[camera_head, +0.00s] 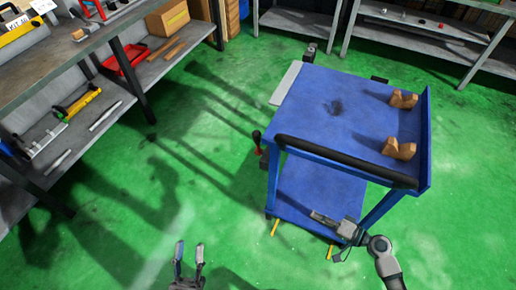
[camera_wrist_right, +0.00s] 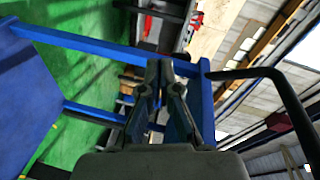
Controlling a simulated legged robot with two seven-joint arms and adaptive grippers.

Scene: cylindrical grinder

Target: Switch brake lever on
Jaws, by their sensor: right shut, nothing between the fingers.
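A small upright lever (camera_head: 257,140) with a dark top and some red shows at the left side of the blue cart (camera_head: 320,110). In the right wrist view, a bent black rod (camera_wrist_right: 245,73) runs right from the cart's blue frame (camera_wrist_right: 205,110); I cannot tell whether it is part of the lever. My right gripper (camera_head: 314,214) is shut and empty, low in front of the cart and right of the lever; its fingers (camera_wrist_right: 165,68) meet in the wrist view. My left gripper (camera_head: 189,246) is open and empty over the floor, apart from the cart.
A black handle (camera_head: 345,162) crosses the cart's near edge, above my right gripper. Brown blocks (camera_head: 399,148) sit on the cart top, and a lower shelf (camera_head: 315,190) lies beneath. A workbench (camera_head: 125,90) stands at left. Green floor between bench and cart is clear.

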